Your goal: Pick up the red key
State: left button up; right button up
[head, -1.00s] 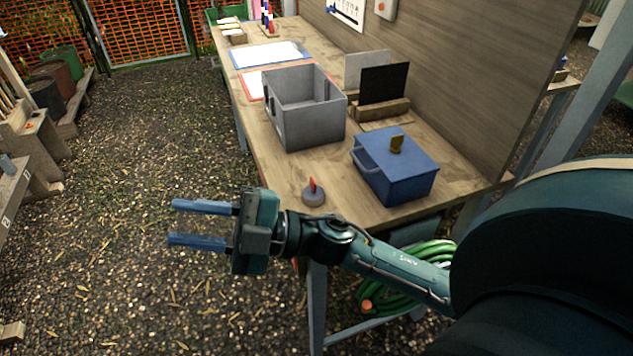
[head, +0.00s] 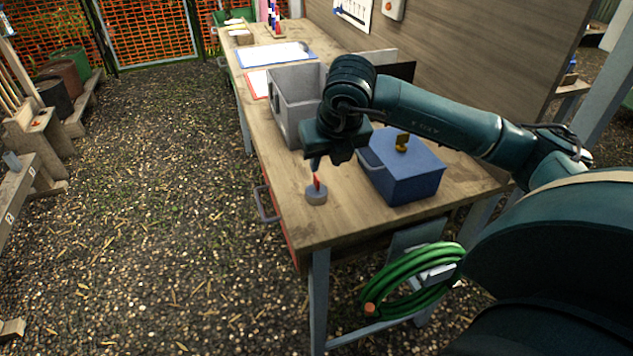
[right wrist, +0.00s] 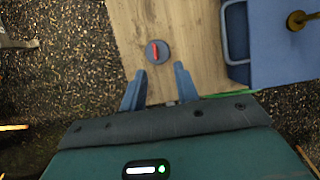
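The red key (head: 317,182) stands upright on a round grey base (head: 316,195) near the front left edge of the workbench. My right gripper (head: 316,163) is above the key and points down, with one finger visible in the head view. In the right wrist view its two fingers (right wrist: 160,82) are apart with nothing between them, and the red key (right wrist: 155,50) on its base lies just beyond the fingertips. My left gripper is not in view.
A blue lidded box (head: 415,180) with a brass knob stands right of the key. A grey open bin (head: 290,115) stands behind. A coiled green hose (head: 385,285) hangs at the bench's near end. Bare bench surface (head: 345,220) lies around the base.

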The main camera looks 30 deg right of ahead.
aim_at(317, 178)
jog(key=x, duration=0.2)
jog(key=p+x, duration=0.1)
jog(key=x, duration=0.4)
jog(key=shift+w+a+f, duration=0.25)
jog(key=shift+w+f, duration=0.05)
jog(key=shift+w, duration=0.05)
grip_shut()
